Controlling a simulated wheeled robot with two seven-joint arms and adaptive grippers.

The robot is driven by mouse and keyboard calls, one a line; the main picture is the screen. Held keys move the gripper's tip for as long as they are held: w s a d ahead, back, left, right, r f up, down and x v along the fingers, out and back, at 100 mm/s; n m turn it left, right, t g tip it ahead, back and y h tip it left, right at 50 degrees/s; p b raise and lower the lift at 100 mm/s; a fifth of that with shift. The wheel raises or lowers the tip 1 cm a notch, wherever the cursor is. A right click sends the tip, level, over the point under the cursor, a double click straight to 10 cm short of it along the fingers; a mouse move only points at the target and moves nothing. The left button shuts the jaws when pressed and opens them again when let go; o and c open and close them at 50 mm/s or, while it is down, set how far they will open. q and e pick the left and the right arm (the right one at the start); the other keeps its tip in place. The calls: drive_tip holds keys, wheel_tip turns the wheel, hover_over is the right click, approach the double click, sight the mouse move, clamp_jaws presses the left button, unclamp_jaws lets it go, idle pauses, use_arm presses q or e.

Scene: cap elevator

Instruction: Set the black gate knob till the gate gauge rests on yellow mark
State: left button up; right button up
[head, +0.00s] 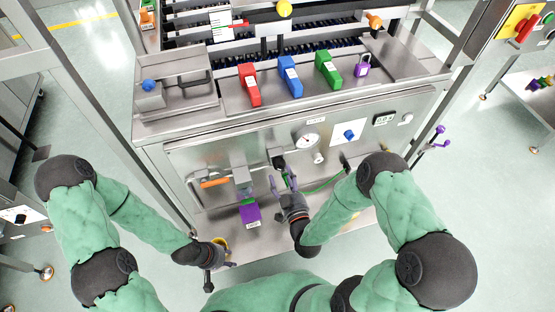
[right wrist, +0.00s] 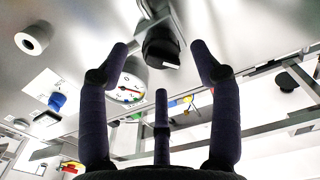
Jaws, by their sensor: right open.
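The black gate knob (head: 279,162) sits on the metal front panel, left of the round white gate gauge (head: 307,141). My right gripper (head: 284,183) is open just in front of the knob. In the right wrist view the knob (right wrist: 163,46) shows between and beyond the spread fingers of the right gripper (right wrist: 161,54); no finger is seen closed on it. The gauge (right wrist: 130,88) shows there with coloured marks, partly behind a finger. Its needle is too small to read surely. My left gripper (head: 222,262) is low at the left, away from the knob; its jaws are unclear.
A blue knob (head: 349,134) is right of the gauge. Red (head: 249,84), blue and green blocks stand on the top.

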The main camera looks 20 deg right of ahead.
drive_tip(key=w+b, duration=0.1)
drive_tip(key=w, duration=0.6)
drive_tip(key=shift+w, duration=0.35)
drive_tip(key=shift+a, duration=0.1)
drive_tip(key=shift+f+b, duration=0.1)
drive_tip(key=shift+b, duration=0.2)
drive_tip(key=c, duration=1.2)
